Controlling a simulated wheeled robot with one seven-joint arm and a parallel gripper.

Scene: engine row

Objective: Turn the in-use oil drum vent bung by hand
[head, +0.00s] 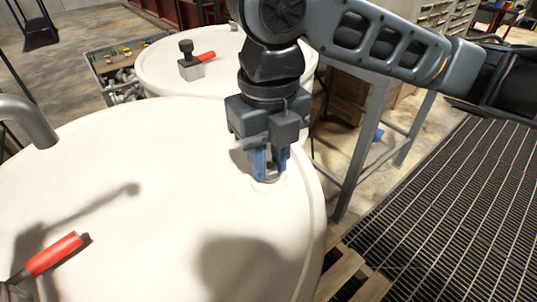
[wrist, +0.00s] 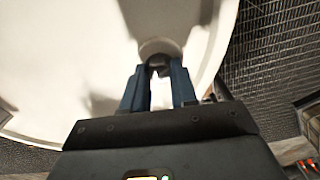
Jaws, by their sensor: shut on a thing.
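The near oil drum (head: 130,220) has a white top that fills the lower left of the head view. The vent bung (head: 266,177) sits near the right rim of that top, mostly hidden by my fingers. My gripper (head: 268,168) points down over it, with its blue fingers shut on the bung. In the wrist view the drum top (wrist: 60,70) shows pale, and the dark bung (wrist: 158,64) is between the two fingertips of my gripper (wrist: 160,75). How far the bung is turned cannot be seen.
A red-handled tool (head: 54,253) and a grey bent pipe (head: 28,122) are at the left of the near drum. A second white drum (head: 150,70) behind carries a grey block with a red handle (head: 203,57). A metal stand (head: 365,140) and floor grating (head: 450,210) lie to the right.

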